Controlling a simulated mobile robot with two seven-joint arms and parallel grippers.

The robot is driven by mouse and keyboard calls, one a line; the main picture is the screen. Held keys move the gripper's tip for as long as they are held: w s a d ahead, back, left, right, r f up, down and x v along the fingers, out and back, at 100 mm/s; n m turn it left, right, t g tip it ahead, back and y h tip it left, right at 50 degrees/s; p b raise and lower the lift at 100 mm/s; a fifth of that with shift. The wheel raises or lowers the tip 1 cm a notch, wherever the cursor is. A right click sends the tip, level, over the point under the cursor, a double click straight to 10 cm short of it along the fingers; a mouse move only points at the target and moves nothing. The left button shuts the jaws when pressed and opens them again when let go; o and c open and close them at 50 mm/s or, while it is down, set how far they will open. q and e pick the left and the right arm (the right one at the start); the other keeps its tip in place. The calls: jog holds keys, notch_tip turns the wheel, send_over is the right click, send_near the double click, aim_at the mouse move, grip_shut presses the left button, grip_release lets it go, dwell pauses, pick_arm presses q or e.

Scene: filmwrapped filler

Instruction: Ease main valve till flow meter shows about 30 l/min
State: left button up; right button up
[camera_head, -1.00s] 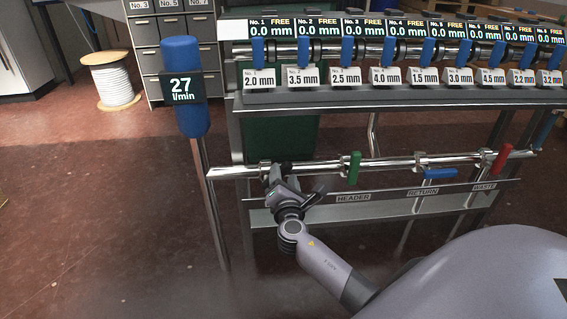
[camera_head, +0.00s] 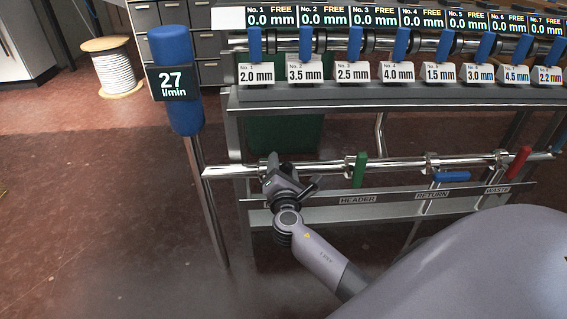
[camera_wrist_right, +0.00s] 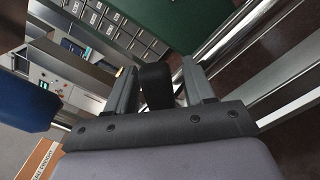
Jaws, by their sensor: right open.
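The flow meter (camera_head: 174,82) is a blue post head at the left of the head view, and its display reads 27 l/min. My right gripper (camera_head: 272,166) is at the left part of the lower pipe. In the right wrist view my right gripper (camera_wrist_right: 158,72) is open, with a black handle (camera_wrist_right: 155,88) between its two fingers. I take this handle for the main valve's; whether the fingers touch it, I cannot tell. The valve body is mostly hidden behind the gripper in the head view. My left gripper is not in view.
Along the lower pipe (camera_head: 325,169) are a green handle (camera_head: 359,170), a blue one (camera_head: 452,177) and a red one (camera_head: 521,162). Above is a rack with several blue levers and displays reading 0.0 mm. A white cable spool (camera_head: 111,68) stands behind on open floor.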

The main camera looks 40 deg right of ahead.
grip_shut()
jog(key=shift+d+f+m+b, duration=0.1)
jog(key=shift+f+m+b, duration=0.2)
jog(key=shift+b, duration=0.15)
jog(key=shift+s+f+m, duration=0.1)
jog(key=shift+m, duration=0.2)
jog(key=shift+d+b, duration=0.1)
jog(key=shift+b, duration=0.2)
grip_release()
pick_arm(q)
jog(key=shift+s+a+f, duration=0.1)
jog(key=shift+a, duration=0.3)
